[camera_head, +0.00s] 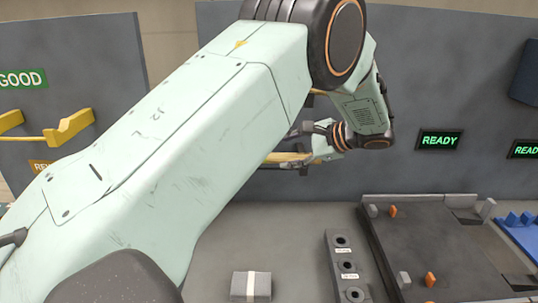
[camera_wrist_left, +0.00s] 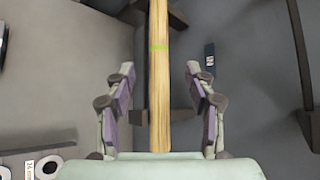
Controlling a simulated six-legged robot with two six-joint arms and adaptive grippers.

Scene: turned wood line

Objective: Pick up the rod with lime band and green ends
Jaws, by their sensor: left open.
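In the left wrist view a pale wooden rod (camera_wrist_left: 158,100) with a lime band (camera_wrist_left: 158,47) runs lengthwise between the fingers of my left gripper (camera_wrist_left: 162,78). The fingers are open, one on each side, with gaps to the rod. The near end looks plain wood; the far end is out of the frame, so I see no green end. In the head view my left gripper (camera_head: 294,148) is by the grey back panel, partly behind my own arm. A yellow strip shows beside it; I cannot tell whether it is rod or bracket. My right gripper is not in view.
A yellow bracket (camera_head: 72,127) is on the left panel under a GOOD sign (camera_head: 22,79). A grey block with holes (camera_head: 341,262), a dark tray (camera_head: 440,250), a small grey box with a white band (camera_head: 251,286) and a blue holder (camera_head: 520,232) stand on the bench. READY displays (camera_head: 439,140) hang behind.

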